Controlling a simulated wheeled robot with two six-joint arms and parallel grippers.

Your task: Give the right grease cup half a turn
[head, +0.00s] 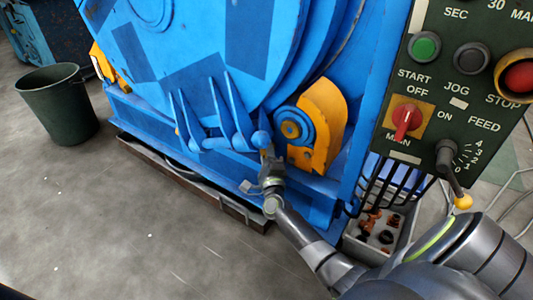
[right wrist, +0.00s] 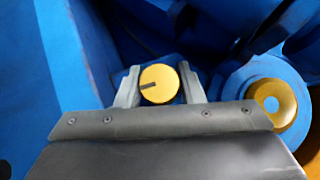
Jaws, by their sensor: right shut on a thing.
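The right grease cup (right wrist: 159,84) shows in the right wrist view as a round yellow cap with a dark line running from its middle to the left. My right gripper (right wrist: 160,88) has one finger on each side of the cap and is shut on it. In the head view my right gripper (head: 267,155) reaches up to the low front of the blue machine (head: 185,40), and I cannot make out the cup there. My left gripper is not in view.
A blue hub with a yellow centre (right wrist: 274,103) lies just right of the gripper, beside an orange guard (head: 322,115). A control panel (head: 460,75) stands at the right, above a parts tray (head: 404,237). A dark bin (head: 58,105) stands left on open floor.

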